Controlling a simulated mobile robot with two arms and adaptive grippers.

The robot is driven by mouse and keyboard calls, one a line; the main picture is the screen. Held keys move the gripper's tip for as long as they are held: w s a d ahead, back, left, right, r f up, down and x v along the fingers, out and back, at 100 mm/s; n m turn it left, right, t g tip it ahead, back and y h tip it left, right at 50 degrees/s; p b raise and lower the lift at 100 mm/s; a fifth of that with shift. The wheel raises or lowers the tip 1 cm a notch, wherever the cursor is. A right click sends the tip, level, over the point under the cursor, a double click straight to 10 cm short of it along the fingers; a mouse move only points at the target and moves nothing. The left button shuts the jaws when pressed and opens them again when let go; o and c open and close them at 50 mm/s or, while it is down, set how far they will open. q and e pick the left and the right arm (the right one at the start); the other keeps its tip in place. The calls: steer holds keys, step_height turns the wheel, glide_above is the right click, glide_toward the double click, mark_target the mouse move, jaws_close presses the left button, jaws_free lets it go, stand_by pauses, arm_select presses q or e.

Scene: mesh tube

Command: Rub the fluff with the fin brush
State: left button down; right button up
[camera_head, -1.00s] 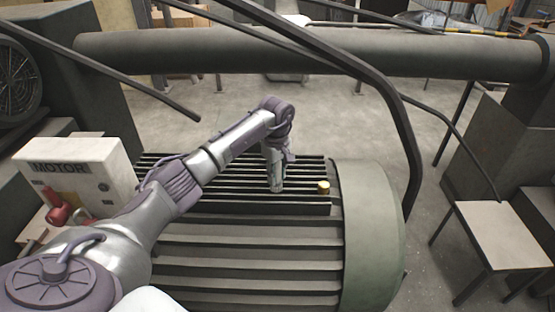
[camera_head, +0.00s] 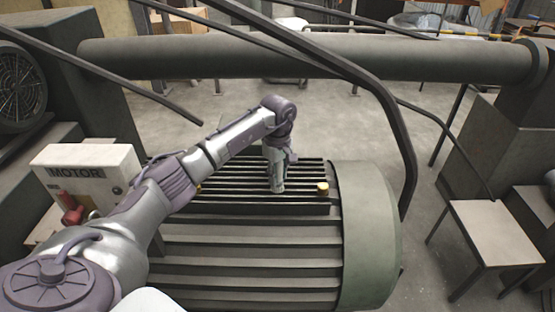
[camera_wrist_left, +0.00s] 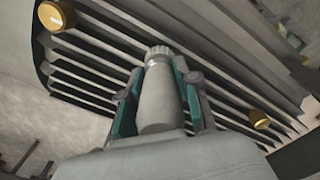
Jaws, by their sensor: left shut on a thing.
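My left gripper (camera_head: 277,187) points down over the ribbed top of the green motor (camera_head: 370,235). In the left wrist view the same gripper (camera_wrist_left: 157,85) is shut on a pale grey, tapered brush (camera_wrist_left: 160,95) with a ridged light tip. The tip is at or just above the dark fins (camera_wrist_left: 215,100); I cannot tell whether it touches them. I cannot make out any fluff in either view. My right gripper is not in view.
Brass knobs (camera_head: 322,188) (camera_wrist_left: 259,120) sit at the ends of the fin panel. A box marked MOTOR (camera_head: 85,172) with a red part stands at left. A dark bent pipe (camera_head: 395,110) arches above the motor's right side. A small table (camera_head: 495,230) stands at right.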

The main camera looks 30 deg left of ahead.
mark_target(278, 165)
arm_select(q)
steer(key=shift+r, duration=0.7)
steer(key=shift+r+p, duration=0.4)
steer(key=shift+p, duration=0.1)
steer(key=shift+r+p, duration=0.45)
steer(key=shift+r, duration=0.4)
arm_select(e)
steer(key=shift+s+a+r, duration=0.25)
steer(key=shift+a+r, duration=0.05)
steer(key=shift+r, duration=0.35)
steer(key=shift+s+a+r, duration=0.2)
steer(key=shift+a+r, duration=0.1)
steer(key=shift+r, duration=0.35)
